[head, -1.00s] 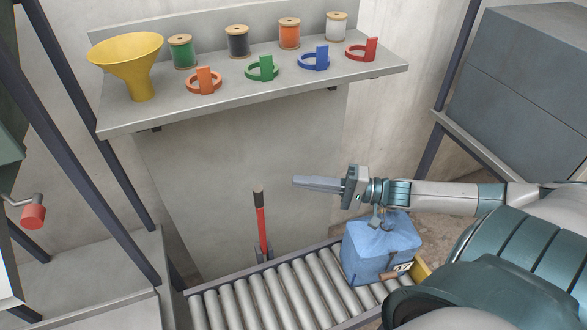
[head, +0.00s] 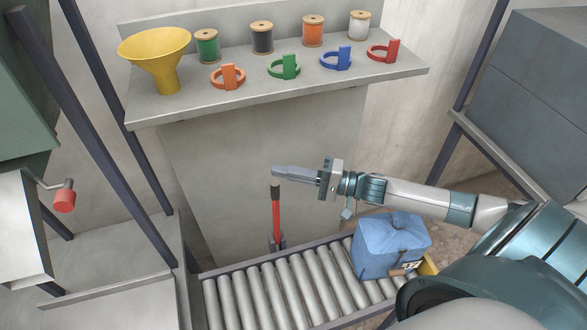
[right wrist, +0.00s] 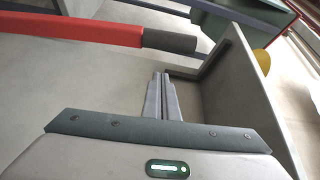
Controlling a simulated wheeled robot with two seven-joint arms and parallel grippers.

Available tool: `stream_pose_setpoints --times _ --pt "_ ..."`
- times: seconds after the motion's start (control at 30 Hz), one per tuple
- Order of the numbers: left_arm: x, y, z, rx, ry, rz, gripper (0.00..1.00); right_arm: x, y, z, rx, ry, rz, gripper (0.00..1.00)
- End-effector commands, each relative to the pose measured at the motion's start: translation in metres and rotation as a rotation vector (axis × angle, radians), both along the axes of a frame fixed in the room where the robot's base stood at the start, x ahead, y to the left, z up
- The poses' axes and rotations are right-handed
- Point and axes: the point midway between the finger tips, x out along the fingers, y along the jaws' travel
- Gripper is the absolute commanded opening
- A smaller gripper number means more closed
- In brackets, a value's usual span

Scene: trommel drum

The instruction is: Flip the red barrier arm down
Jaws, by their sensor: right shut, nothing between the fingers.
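The red barrier arm (head: 277,222) stands upright at the far edge of the roller conveyor, with a dark grip at its top and a bracket at its foot. It also shows in the right wrist view (right wrist: 85,30), ahead of the fingers, its dark end near the middle. My right gripper (head: 276,172) is shut and empty. In the head view its fingertips appear just above the top of the barrier arm; the wrist view shows a gap between them. My left gripper is not in view.
A blue bag (head: 388,246) sits on the roller conveyor (head: 290,292) below my right forearm. A shelf (head: 290,97) above holds a yellow funnel (head: 156,58), spools and coloured rings. A red-handled crank (head: 64,200) is at the left.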

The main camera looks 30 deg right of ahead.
Motion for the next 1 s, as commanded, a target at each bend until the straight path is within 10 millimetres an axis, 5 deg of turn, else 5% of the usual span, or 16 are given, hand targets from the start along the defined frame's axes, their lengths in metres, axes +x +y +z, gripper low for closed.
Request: stream_pose_setpoints --times 0.4,1.0 --pt "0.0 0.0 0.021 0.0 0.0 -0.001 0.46 -0.03 0.013 -0.002 -0.001 0.004 0.0 0.0" --pt "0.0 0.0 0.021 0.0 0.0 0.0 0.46 -0.036 0.016 -0.005 -0.002 -0.002 0.0 0.0"
